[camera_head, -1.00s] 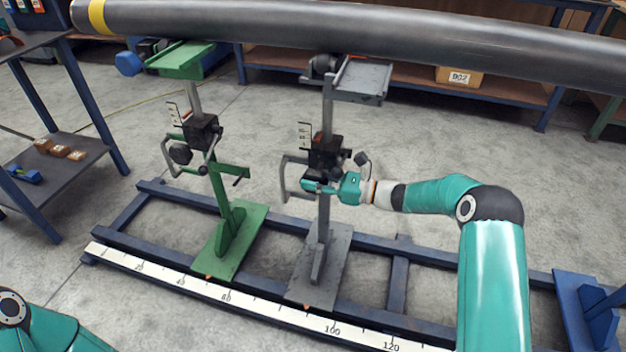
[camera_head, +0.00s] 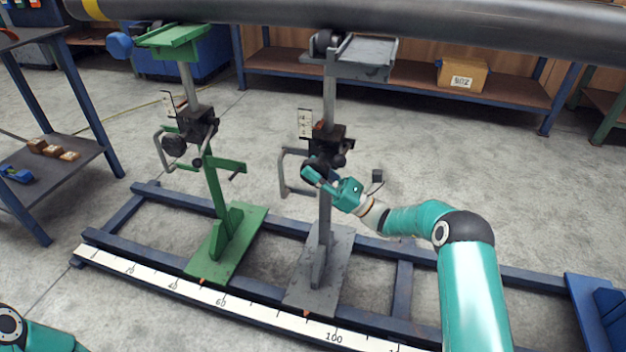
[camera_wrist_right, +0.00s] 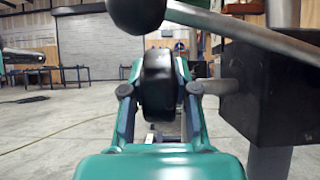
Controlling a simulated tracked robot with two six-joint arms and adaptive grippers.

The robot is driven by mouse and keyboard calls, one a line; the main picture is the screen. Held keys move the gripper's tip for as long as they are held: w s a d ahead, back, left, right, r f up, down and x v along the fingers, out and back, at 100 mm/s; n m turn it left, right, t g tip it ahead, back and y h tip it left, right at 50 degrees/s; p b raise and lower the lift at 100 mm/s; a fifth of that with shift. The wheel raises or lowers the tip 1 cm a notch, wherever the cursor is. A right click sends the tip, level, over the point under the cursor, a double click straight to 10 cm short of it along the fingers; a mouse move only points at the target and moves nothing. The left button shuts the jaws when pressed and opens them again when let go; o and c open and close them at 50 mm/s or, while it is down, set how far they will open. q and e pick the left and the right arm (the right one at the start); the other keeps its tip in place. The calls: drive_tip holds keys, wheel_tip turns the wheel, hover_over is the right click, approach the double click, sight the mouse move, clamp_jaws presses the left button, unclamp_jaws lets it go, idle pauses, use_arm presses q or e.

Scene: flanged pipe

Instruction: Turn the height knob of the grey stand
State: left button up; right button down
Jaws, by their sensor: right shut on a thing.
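The grey stand (camera_head: 325,215) stands upright on the blue base frame, its black height block (camera_head: 329,146) partway up the post. A dark round knob (camera_head: 314,165) sits on the front of that block, partly hidden by my right gripper (camera_head: 312,175). In the right wrist view the black knob (camera_wrist_right: 158,84) is between the two fingers of my right gripper (camera_wrist_right: 157,90), which is shut on it. A shaft joins the knob to the dark block (camera_wrist_right: 275,95) on the right. My left gripper is out of view.
A green stand (camera_head: 222,200) with its own crank is to the left. A large dark pipe (camera_head: 400,28) runs above both stands. A dark ball (camera_wrist_right: 135,12) and a curved grey bar (camera_wrist_right: 245,35) are close above the gripper. A ruler strip (camera_head: 180,295) runs along the frame.

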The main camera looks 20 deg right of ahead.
drive_tip(key=shift+d+f+t+y+b, duration=0.2)
drive_tip(key=shift+d+t+y+b, duration=0.05)
drive_tip(key=shift+t+y+b, duration=0.55)
drive_tip(key=c, duration=0.9)
unclamp_jaws()
drive_tip(key=v, duration=1.2)
